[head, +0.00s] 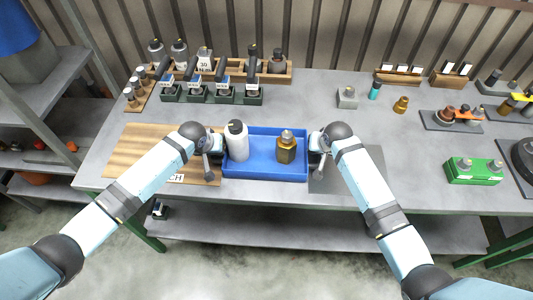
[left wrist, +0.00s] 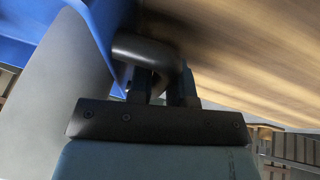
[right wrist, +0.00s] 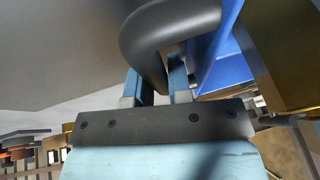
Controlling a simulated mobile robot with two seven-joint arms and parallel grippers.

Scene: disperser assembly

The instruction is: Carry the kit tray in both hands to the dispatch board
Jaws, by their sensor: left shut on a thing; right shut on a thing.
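The blue kit tray (head: 265,174) is near the table's front edge in the head view. It carries a white bottle (head: 237,143) at its left and an amber bottle (head: 286,149) right of centre, both upright. My left gripper (head: 214,144) is shut on the tray's left handle, a dark bar in the left wrist view (left wrist: 150,48). My right gripper (head: 319,143) is shut on the right handle, seen in the right wrist view (right wrist: 150,45). The wooden dispatch board (head: 135,158) lies at left, its label partly hidden; the tray's left end overlaps its right side. Any gap below the tray is unclear.
A grey mat (head: 350,182) lies under my right gripper. Behind the tray stand dark green holders (head: 210,97) with several tools and a wooden rack (head: 275,77). A green box (head: 473,171) is at the right. The table between tray and holders is clear.

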